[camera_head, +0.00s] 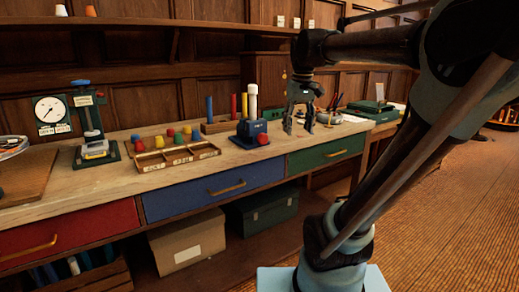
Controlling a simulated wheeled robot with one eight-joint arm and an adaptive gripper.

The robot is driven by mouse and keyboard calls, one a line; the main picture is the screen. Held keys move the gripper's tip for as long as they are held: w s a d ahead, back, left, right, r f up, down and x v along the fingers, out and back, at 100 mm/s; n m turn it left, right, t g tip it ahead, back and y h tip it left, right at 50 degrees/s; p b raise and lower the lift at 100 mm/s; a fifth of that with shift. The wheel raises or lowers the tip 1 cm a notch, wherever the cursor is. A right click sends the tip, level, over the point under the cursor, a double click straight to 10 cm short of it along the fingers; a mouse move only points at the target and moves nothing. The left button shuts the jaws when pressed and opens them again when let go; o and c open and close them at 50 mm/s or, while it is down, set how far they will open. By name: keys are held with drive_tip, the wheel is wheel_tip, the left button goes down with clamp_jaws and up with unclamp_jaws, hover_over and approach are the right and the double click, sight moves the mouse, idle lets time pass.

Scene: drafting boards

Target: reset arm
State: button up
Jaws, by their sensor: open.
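My gripper (299,119) hangs from my dark arm, which comes in from the right and reaches over the bench. Its two fingers point down and stand apart, with nothing between them. It is above the right part of the bench top, to the right of a blue block (251,131) that has a white-topped cylinder standing at it. I cannot tell the exact height of the fingertips over the bench.
A wooden tray (180,163) with coloured pieces lies mid-bench. A gauge stand (91,127) is at left. Colored rods (209,109) stand behind the tray. A green box (371,106) sits at right. Below are drawers (226,189), a cardboard box (187,245) and open floor at right.

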drive_tip(key=s+d+f+m, duration=0.1)
drive_tip(key=s+d+f, duration=0.1)
drive_tip(key=s+f, duration=0.3)
drive_tip(key=s+d+f+m, duration=0.1)
drive_tip(key=s+f, duration=0.4)
drive_tip(key=f, duration=0.7)
drive_tip(key=s+d+f+m+t, duration=0.1)
drive_tip(key=s+d+f, duration=0.1)
drive_tip(key=s+f, duration=0.3)
wheel_tip(320, 180, down, 3)
drive_tip(key=shift+d+f, duration=0.15)
drive_tip(key=shift+d, duration=0.25)
